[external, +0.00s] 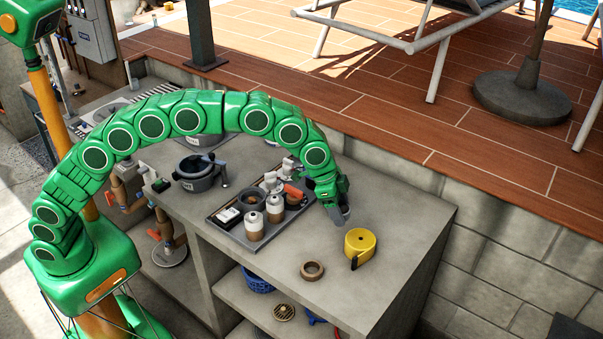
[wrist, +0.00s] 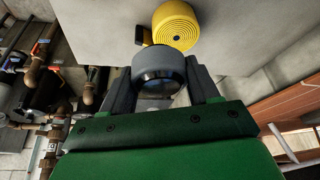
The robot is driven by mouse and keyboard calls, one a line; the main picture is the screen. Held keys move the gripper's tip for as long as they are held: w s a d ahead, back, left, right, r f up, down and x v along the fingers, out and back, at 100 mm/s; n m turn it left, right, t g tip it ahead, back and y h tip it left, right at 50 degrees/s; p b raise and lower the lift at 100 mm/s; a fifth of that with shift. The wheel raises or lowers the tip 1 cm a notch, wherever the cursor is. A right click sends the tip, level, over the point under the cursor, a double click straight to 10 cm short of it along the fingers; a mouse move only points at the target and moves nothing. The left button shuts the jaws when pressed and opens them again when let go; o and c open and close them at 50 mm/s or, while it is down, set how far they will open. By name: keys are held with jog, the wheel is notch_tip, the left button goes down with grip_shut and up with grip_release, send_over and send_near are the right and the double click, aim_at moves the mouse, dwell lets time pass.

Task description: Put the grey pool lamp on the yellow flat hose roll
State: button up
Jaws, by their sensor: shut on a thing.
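The grey pool lamp (wrist: 158,64) is a short round grey body with a dark glassy face. It sits between the two fingers of my gripper (wrist: 160,78) in the wrist view, and the gripper is shut on it. The yellow flat hose roll (external: 360,241) lies flat on the grey counter in the external view, with a dark loose end at its front. It also shows just beyond the lamp in the wrist view (wrist: 177,24). My gripper (external: 340,212) is up and left of the roll in the external view. The lamp is hard to tell from the fingers there.
A brown tape ring (external: 312,270) lies left of the roll on the counter (external: 400,205). A grey tray (external: 222,228) with white jars and fittings stands left of my gripper. A dark pot (external: 197,175) stands farther left. The counter's right end is clear.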

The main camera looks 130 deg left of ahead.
jog(key=shift+w+a+f, duration=0.25)
jog(key=shift+w+a, duration=0.05)
jog(key=shift+w, duration=0.05)
send_over(363, 243)
jog(key=s, duration=0.2)
jog(key=shift+w+d+f, duration=0.1)
jog(key=shift+d+f, duration=0.1)
jog(key=shift+f, duration=1.2)
jog(key=shift+w+d+f, duration=0.1)
jog(key=shift+d+f, duration=0.1)
jog(key=shift+f, duration=1.15)
jog(key=shift+w+a+f, duration=0.1)
jog(key=shift+f, duration=1.6)
jog(key=shift+f, duration=0.15)
jog(key=o, duration=1.1)
jog(key=shift+r, duration=0.2)
